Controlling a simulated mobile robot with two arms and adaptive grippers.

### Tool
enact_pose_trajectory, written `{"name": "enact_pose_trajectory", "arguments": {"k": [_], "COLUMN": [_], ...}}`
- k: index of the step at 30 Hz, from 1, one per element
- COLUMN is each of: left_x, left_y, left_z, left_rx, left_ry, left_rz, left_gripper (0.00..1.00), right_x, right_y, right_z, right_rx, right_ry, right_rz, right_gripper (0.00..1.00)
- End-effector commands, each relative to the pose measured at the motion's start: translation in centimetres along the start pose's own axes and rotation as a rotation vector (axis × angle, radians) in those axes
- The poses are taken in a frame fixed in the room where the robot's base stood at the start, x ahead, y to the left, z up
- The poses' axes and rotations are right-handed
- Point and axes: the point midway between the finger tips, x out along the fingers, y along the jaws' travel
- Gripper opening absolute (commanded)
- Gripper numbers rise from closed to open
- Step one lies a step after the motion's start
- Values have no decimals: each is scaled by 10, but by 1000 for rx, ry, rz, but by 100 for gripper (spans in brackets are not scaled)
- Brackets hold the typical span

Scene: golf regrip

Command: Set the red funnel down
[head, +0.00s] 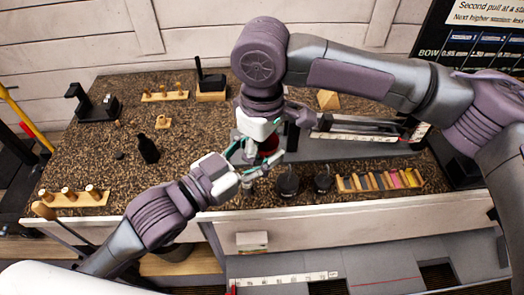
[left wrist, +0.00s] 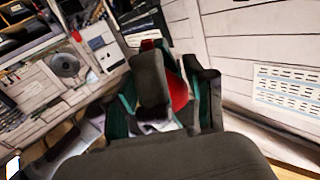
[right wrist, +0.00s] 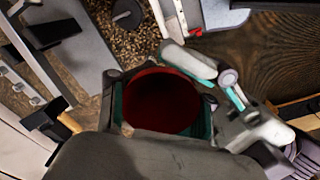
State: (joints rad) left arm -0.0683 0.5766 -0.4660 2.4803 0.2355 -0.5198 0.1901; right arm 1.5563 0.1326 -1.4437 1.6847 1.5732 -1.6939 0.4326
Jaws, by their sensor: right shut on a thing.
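The red funnel (head: 268,143) is held above the table, mostly hidden by my grippers in the head view. In the right wrist view its round, dark red mouth (right wrist: 160,101) faces the camera between the fingers. My right gripper (head: 262,152) is shut on it. My left gripper (head: 247,165) is open, with its fingers spread close beside the funnel. In the left wrist view a red part of the funnel (left wrist: 178,91) shows behind a dark finger. I cannot tell whether the left fingers touch it.
The speckled tabletop (head: 205,150) holds a black bottle (head: 148,149), wooden peg racks (head: 75,197) and two round black weights (head: 287,183). A tray of coloured strips (head: 380,181) lies at the front right. A long grey fixture (head: 350,140) stands behind. Bare tabletop lies left of the grippers.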

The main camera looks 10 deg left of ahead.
Motion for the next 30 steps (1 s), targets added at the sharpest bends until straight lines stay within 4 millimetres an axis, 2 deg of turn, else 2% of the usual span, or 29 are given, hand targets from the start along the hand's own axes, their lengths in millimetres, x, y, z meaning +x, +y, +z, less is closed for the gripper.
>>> {"name": "enact_pose_trajectory", "arguments": {"k": [1, 3, 4, 13, 17, 20, 23, 27, 30], "left_x": [0, 0, 0, 0, -2, -9, -22, -44, -56], "left_y": [0, 0, 0, 0, 4, 15, 39, 71, 84], "left_z": [0, 0, -1, 0, 18, 50, 93, 161, 213], "left_rx": [0, 0, 0, -2, -34, -92, -177, -348, -473], "left_ry": [0, 1, 2, 1, -61, -172, -303, -470, -583], "left_rz": [0, 1, 1, 2, 17, 66, 163, 268, 256], "left_gripper": [65, 77, 79, 79, 79, 79, 79, 79, 79], "right_x": [0, 0, 0, 1, 1, 1, 1, 1, 1], "right_y": [0, 0, 0, 0, 0, 0, 0, 0, 0], "right_z": [0, 0, 0, 0, 0, 0, 0, 0, 0], "right_rx": [0, 0, 0, 0, 1, 1, 1, 1, 1], "right_ry": [0, 0, 0, -1, -2, -2, -2, -2, -2], "right_rz": [1, 1, 0, 0, 0, 0, 0, 0, 0], "right_gripper": [7, 7, 7, 7, 7, 7, 7, 7, 7]}}
